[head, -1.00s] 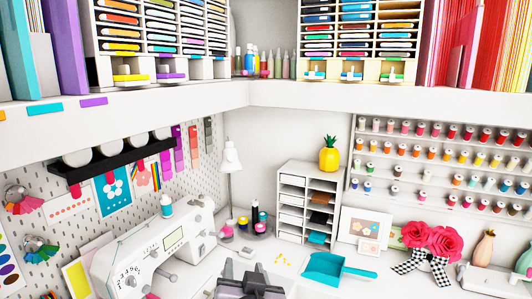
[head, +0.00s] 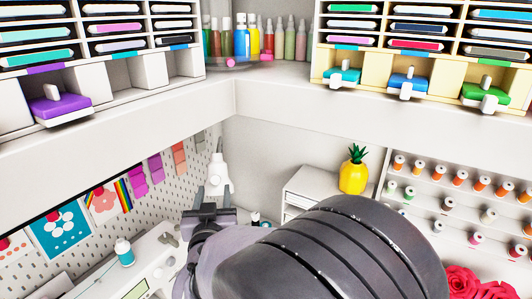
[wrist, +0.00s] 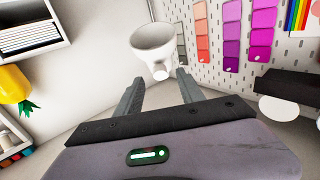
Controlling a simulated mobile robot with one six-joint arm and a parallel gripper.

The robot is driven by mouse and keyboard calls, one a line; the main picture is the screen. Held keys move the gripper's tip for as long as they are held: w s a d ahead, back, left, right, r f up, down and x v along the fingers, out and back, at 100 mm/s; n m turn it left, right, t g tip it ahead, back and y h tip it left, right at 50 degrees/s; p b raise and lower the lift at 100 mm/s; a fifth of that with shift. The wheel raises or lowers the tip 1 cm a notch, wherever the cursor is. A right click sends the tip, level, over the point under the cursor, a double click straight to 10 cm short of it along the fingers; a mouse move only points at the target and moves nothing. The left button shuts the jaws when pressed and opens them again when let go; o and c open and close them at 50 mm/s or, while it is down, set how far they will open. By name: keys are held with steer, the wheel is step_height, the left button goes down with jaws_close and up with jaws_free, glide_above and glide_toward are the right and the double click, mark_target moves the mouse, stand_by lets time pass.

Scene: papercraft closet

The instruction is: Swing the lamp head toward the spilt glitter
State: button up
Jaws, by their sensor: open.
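The white lamp head (head: 217,178) stands in the back corner in the head view. In the wrist view, which is upside down, the lamp head (wrist: 153,40) is a white cup with a small knob at its narrow end. My gripper (head: 212,192) is in front of the lamp head in the head view. In the wrist view my gripper (wrist: 158,77) is open, with the knob close to the gap between its fingertips. I cannot tell if they touch it. The spilt glitter is hidden behind my arm.
A shelf unit with a yellow pineapple (head: 353,170) on top stands right of the lamp. A pegboard (head: 150,205) with hanging swatches is at left, above a sewing machine (head: 140,280). An overhead shelf (head: 300,100) crosses above. My arm covers most of the desk.

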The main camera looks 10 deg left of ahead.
mark_target(216, 183)
steer(key=p+x, duration=0.1)
steer(key=x, duration=0.5)
steer(key=shift+w, duration=0.3)
steer(key=shift+s, duration=0.1)
jaws_close()
